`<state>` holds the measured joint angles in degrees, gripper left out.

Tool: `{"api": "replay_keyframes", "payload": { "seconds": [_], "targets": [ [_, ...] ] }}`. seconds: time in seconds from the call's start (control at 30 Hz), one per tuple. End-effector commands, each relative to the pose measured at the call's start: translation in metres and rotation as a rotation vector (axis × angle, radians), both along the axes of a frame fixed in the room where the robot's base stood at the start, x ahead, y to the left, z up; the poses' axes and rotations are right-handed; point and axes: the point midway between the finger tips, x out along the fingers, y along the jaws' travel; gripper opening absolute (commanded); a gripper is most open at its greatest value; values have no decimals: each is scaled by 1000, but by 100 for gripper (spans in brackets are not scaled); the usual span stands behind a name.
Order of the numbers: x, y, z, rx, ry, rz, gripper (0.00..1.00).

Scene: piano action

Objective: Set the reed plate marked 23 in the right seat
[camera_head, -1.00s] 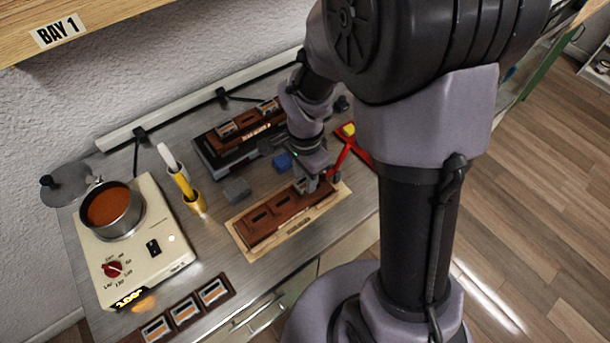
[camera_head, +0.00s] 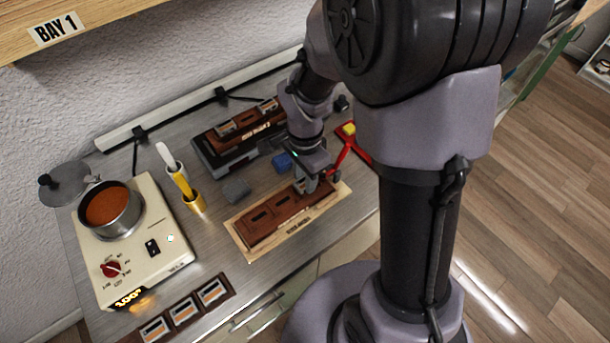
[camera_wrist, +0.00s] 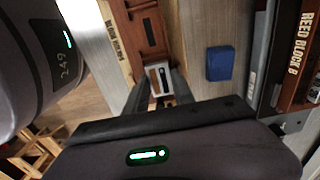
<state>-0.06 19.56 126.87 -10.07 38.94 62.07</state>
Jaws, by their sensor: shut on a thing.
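My gripper (camera_head: 318,184) is over the right end of a brown reed block (camera_head: 262,226) on a pale wooden board (camera_head: 240,252). In the wrist view my gripper (camera_wrist: 162,92) is shut on a small silver reed plate (camera_wrist: 154,76) with an orange-brown strip and a dark slot. The plate is at the near end of the brown block (camera_wrist: 148,28). I cannot tell whether it is seated or just above the seat. No number is readable on it. Two dark slots show in the block left of my gripper; my fingers partly hide the right end.
Reed Block B (camera_head: 218,153) stands behind. A blue block (camera_head: 282,161), grey block (camera_head: 236,189) and red tool (camera_head: 342,158) lie near. A brass cup (camera_head: 195,204) holds a yellow tool. A pot (camera_head: 113,222) sits on a heater; a plate rack (camera_head: 170,326) lies in front.

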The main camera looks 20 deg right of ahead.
Motion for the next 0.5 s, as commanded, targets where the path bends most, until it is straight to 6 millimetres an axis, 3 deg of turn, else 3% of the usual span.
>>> {"api": "replay_keyframes", "payload": {
  "seconds": [0.5],
  "targets": [
    [0, 0, -7, 0, 0, 0, 0]
  ]
}}
